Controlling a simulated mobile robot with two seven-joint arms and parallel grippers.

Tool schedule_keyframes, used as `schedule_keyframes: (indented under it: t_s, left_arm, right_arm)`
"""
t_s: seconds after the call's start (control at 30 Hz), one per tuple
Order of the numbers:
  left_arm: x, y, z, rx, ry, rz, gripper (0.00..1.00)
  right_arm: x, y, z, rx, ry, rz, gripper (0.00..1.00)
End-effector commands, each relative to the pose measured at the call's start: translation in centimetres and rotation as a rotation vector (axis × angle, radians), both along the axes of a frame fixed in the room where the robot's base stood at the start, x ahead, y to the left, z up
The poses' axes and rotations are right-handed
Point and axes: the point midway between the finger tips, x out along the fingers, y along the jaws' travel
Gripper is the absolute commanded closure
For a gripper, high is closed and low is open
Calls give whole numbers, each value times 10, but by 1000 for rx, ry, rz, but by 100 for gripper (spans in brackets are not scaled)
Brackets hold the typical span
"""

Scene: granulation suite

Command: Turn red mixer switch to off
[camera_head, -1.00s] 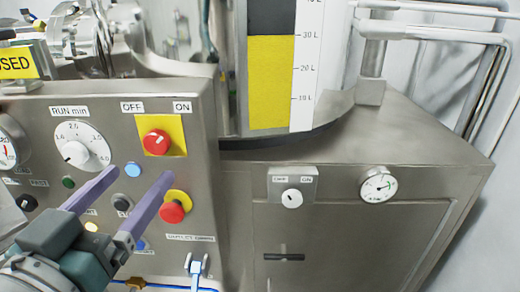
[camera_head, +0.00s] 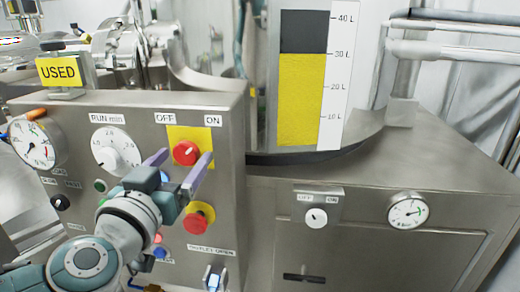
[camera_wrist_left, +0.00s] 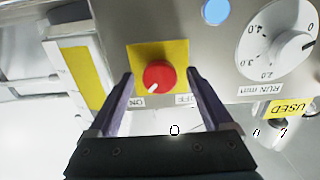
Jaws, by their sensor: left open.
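The red mixer switch (camera_head: 186,153) sits on a yellow plate (camera_head: 204,133) on the steel control panel, under the OFF and ON labels. In the left wrist view the red knob (camera_wrist_left: 159,76) appears upside down, and its white mark points lower left, towards the ON label (camera_wrist_left: 138,102). My left gripper (camera_head: 185,156) is open, with one purple finger on each side of the switch. The left wrist view shows the gap between the fingers (camera_wrist_left: 160,72) lined up with the knob. I cannot tell whether the fingertips touch it. My right gripper is not in view.
A red button (camera_head: 196,222) on a yellow ring is just below the gripper. A RUN min dial (camera_head: 115,151) is to its left, with a gauge (camera_head: 33,141) beyond. A USED sign (camera_head: 59,71) stands on top of the panel. A white OFF/ON switch (camera_head: 316,217) is on the right cabinet.

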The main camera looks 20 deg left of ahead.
Motion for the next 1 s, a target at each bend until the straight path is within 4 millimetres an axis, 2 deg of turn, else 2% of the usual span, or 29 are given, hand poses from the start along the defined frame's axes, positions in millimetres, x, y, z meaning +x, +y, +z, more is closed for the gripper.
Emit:
schedule_keyframes:
  t_s: [0.17, 0.9, 1.0]
  left_arm:
    - [0, 0, 0, 0, 0, 0, 16]
    - [0, 0, 0, 0, 0, 0, 98]
    - [0, 0, 0, -1, 0, 0, 100]
  right_arm:
    - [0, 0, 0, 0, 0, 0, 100]
    - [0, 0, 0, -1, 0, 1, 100]
    - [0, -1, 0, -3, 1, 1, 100]
